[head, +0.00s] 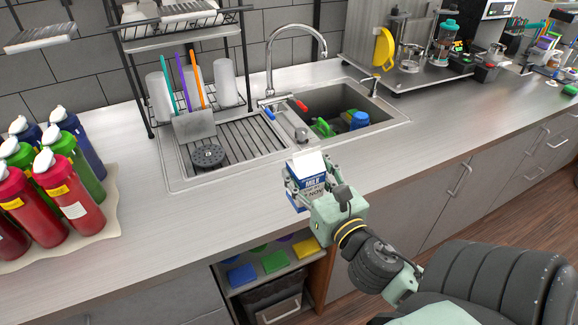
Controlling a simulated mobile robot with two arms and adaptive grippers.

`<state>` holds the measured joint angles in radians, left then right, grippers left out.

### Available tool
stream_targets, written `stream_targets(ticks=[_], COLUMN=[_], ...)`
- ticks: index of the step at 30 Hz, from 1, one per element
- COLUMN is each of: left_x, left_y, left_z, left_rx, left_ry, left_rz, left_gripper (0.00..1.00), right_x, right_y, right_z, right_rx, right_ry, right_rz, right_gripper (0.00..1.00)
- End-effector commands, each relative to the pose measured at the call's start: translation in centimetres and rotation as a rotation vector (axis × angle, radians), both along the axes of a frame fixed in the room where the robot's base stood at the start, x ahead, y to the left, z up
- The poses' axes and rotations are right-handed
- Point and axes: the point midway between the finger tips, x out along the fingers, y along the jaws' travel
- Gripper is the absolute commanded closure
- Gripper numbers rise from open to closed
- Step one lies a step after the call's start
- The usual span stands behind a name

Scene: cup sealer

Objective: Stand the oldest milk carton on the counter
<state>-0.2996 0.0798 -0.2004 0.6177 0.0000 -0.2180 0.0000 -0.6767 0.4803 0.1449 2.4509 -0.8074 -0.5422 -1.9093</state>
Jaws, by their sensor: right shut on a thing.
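A milk carton (313,184) with a white top and a blue label reading "MILK" is in my right gripper (300,186). The label also shows a date line ending in "NOV"; the rest is too small to read surely. My right gripper is shut on the carton at the front edge of the counter (400,148), just in front of the sink. The carton looks roughly upright; the gripper hides its lower part, so I cannot tell whether it touches the counter. My left gripper is not in view.
The sink (385,113) holds green and blue items. A dish rack (190,40) stands behind the drainboard. Several red, green and blue bottles (70,190) stand on a pale tray at the left. Bare counter lies between the bottles and the sink, and right of the sink.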

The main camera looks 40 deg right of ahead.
Motion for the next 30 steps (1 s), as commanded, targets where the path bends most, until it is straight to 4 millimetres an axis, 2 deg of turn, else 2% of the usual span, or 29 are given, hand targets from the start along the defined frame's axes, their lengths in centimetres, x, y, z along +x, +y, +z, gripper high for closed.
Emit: stream_targets(ticks=[6,12,17,24,30], left_x=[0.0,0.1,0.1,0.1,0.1], left_y=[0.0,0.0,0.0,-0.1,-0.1], left_z=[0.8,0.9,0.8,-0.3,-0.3], left_rx=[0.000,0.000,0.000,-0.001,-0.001], left_ry=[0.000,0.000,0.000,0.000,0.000], left_rz=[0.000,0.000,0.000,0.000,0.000], left_gripper=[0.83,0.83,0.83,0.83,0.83], right_x=[4.5,7.3,8.0,8.0,8.0], right_y=[2.1,3.4,3.8,3.8,3.8], right_z=[-2.5,-4.6,-5.4,-8.8,-9.1], right_rx=[0.003,0.000,0.000,0.002,-0.001], right_ry=[-0.006,-0.003,-0.002,0.000,-0.003], right_rz=[-0.002,-0.003,-0.001,-0.003,0.000], right_gripper=[0.95,0.95,0.95,0.95,0.95])
